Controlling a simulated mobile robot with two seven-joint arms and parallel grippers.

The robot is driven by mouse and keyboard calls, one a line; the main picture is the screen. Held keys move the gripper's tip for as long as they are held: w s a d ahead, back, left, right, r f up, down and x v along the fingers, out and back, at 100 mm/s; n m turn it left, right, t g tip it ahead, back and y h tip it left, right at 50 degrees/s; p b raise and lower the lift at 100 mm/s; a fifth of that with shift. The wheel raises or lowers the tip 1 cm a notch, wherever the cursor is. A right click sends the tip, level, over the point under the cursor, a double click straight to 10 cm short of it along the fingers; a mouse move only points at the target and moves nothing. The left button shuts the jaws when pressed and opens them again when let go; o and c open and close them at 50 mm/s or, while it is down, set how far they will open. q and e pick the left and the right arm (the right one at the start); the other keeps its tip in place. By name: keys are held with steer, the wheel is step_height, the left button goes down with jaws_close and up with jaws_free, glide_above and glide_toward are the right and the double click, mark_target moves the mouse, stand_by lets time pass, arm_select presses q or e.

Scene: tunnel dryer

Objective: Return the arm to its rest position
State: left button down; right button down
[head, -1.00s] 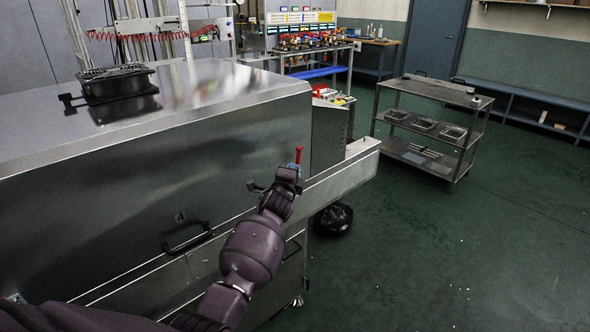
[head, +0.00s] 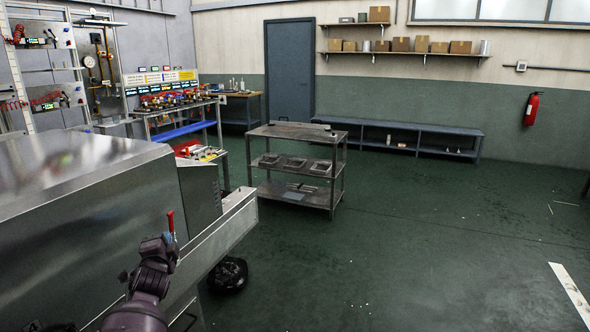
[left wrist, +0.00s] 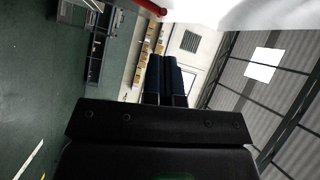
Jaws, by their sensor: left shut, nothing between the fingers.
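My left arm comes in from the bottom left of the head view, and its gripper (head: 160,250) is beside the tunnel dryer's steel side. In the left wrist view the dark fingers (left wrist: 165,78) are close together with nothing between them. A red lever (head: 171,222) with a bluish base stands upright just behind the gripper in the head view. In the left wrist view a red rod (left wrist: 150,7) shows at the top edge, clear of the fingers. I cannot tell whether the gripper touches the lever in the head view. My right gripper is not in view.
The steel dryer housing (head: 80,190) and its projecting ledge (head: 225,235) are close to the arm. A steel trolley (head: 296,165) with trays stands beyond. The green floor on the right is largely free.

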arm_select(q)
step_height(320, 180, up, 4)
steer(key=s+d+n, duration=0.1)
steer(key=d+n, duration=0.2)
steer(key=n, duration=0.1)
steer(key=s+d+f+n+h, duration=0.2)
steer(key=s+f+n, duration=0.1)
steer(key=s+f, duration=0.3)
steer(key=s+d+f+n+g, duration=0.1)
steer(key=s+f+g, duration=0.1)
steer(key=s+f, duration=0.5)
steer(key=s+d+f+n+g+h, duration=0.1)
steer(key=s+f, duration=0.6)
steer(key=s, duration=1.2)
steer(key=s+d+f+n+g+h, duration=0.1)
steer(key=s+d+f+n+g, duration=0.1)
steer(key=s+f, duration=0.5)
steer(key=s+d+g, duration=0.1)
steer(key=s, duration=0.5)
steer(key=shift+n+g, duration=0.3)
steer(key=shift+n, duration=0.1)
